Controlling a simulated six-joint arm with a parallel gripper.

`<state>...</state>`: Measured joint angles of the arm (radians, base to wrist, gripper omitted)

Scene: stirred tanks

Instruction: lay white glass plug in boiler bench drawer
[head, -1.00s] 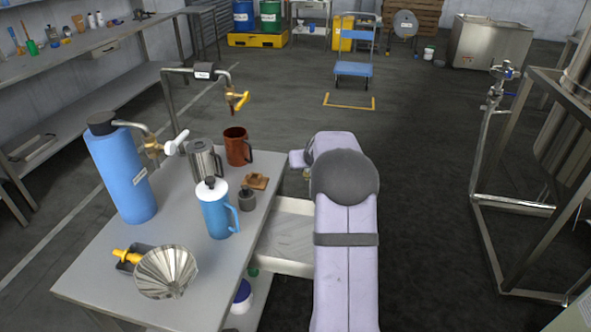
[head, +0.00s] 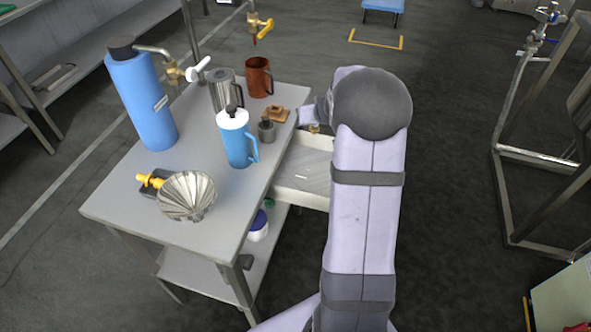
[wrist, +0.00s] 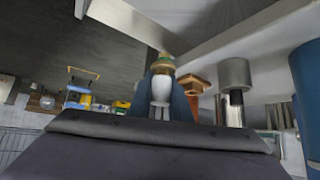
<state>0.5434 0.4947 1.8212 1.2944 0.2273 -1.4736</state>
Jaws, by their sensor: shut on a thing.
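My gripper (wrist: 165,103) is shut on the white plug (wrist: 160,90), which shows between the two fingers in the wrist view. Tan and green parts (wrist: 165,66) show at the plug's far end. In the head view my arm hides most of the gripper, and only a small brass-coloured bit (head: 313,128) shows by the bench's right edge. The boiler bench drawer (head: 300,199) stands pulled out from the bench's right side. Its inside shows a pale, bare floor, and my arm covers its right end. The gripper is near the drawer's far side; its height above it is unclear.
On the bench top (head: 130,208) near the drawer stand a blue jug (head: 237,140), a small grey bottle (head: 267,131) and a brown block (head: 276,114).

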